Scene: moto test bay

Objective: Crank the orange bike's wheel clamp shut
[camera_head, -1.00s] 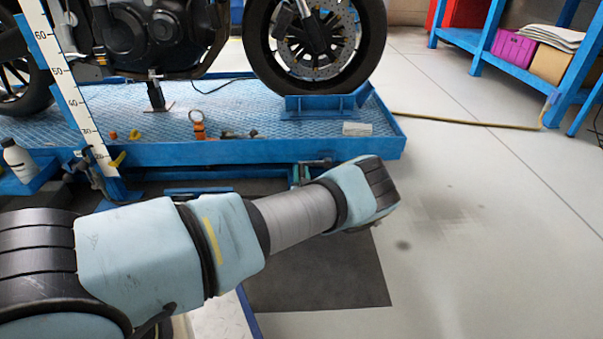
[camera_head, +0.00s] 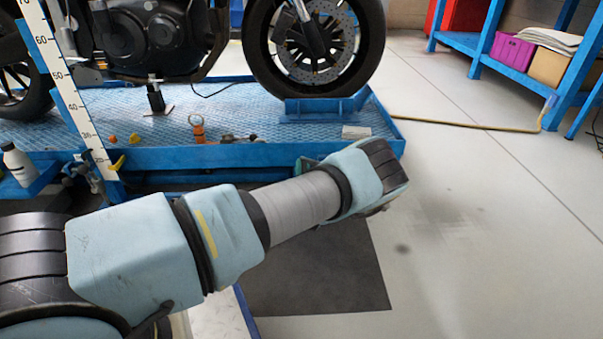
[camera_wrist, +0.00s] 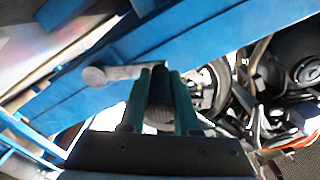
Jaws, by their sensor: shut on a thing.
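A dark motorcycle (camera_head: 150,40) stands on the blue lift platform; no orange paint shows on the part in view. Its front wheel (camera_head: 365,55) rests in the blue wheel clamp (camera_head: 325,108) near the platform's right end. In the wrist view a grey metal crank (camera_wrist: 120,73) with a round hub at its left end lies against the blue platform side. My gripper (camera_wrist: 160,75) has its green fingers closed at the crank's right end, on a handle mostly hidden between them. In the head view my wrist hides the crank and most of the gripper.
The blue lift platform (camera_head: 230,158) carries an orange-ringed fitting (camera_head: 198,128) and small tools. A white measuring post (camera_head: 70,95) stands at the left. A blue shelf (camera_head: 480,70) with a purple bin (camera_head: 512,48) is at the right. A yellow hose (camera_head: 460,124) crosses otherwise clear floor.

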